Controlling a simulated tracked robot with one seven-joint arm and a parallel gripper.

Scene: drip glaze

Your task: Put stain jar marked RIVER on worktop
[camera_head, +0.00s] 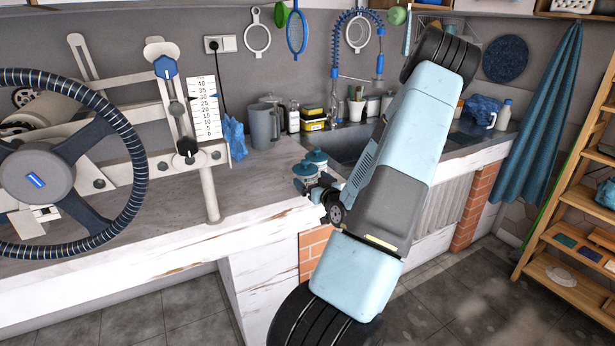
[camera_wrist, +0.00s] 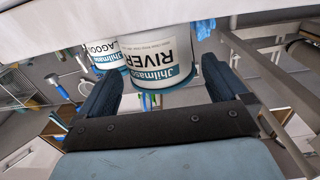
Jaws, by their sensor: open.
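The stain jar marked RIVER (camera_wrist: 152,52) is a white jar with a teal band, upside down in the wrist view. It is between the two fingers of my gripper (camera_wrist: 160,88), which is open, with a gap visible beside the jar. A similar jar marked LAGOON (camera_wrist: 103,52) is close beside it, outside the fingers. In the head view two teal-lidded jars (camera_head: 315,156) stand close together near the front edge of the worktop (camera_head: 240,190); their labels are unreadable there. My gripper (camera_head: 322,192) is low in front of them, partly hidden by the arm.
A wheel-and-lever machine (camera_head: 75,170) takes up the left of the worktop. A grey jug (camera_head: 264,125) and small tins stand behind the jars, next to the sink (camera_head: 350,142). The worktop between machine and jars is clear. A wooden shelf (camera_head: 570,220) stands at right.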

